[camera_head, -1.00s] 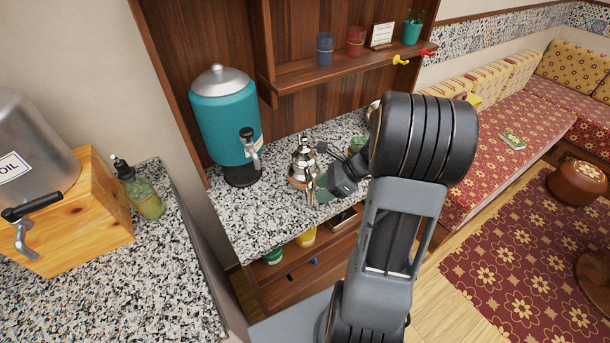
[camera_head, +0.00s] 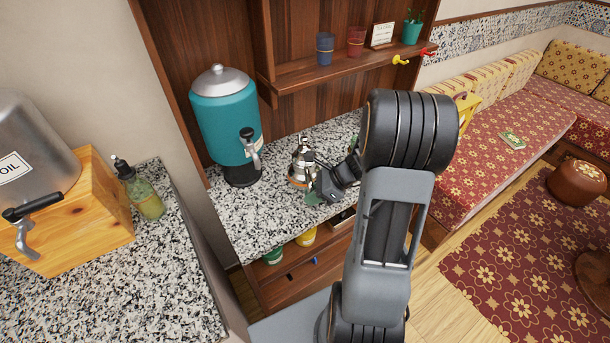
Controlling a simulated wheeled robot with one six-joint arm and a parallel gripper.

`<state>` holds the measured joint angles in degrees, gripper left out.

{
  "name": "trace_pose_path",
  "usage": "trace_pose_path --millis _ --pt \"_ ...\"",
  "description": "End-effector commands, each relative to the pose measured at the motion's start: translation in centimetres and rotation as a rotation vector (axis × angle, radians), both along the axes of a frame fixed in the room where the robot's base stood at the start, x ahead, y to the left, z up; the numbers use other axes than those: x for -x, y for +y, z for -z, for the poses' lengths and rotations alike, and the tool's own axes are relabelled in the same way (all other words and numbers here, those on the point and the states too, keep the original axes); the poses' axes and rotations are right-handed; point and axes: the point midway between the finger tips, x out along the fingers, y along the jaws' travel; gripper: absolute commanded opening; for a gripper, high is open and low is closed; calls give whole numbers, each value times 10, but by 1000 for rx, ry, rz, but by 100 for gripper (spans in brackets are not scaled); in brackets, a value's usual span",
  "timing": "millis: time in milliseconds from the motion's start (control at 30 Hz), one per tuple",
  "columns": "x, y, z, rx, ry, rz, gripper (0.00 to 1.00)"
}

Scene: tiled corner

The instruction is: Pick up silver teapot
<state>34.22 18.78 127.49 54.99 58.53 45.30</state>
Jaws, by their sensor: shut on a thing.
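The silver teapot (camera_head: 302,160) stands upright on the speckled granite counter (camera_head: 255,215), to the right of the teal dispenser. My gripper (camera_head: 318,178) is at the teapot's right front side, low against it, and is shut on it. The gripper's body and wrist cover the teapot's right side, so its handle and the exact contact are hidden. I cannot see a gap between the teapot's base and the counter.
The teal dispenser (camera_head: 226,120) with a tap stands close left of the teapot. A wooden shelf (camera_head: 340,72) with cups hangs behind and above. A green soap bottle (camera_head: 142,190) is on the left counter. Green and yellow cups (camera_head: 306,237) sit on the lower shelf.

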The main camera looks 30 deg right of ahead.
Motion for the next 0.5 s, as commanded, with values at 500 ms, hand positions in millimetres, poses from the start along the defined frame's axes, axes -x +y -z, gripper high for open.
trace_pose_path --millis 500 --pt "-1 0 -1 1 -4 -1 0"
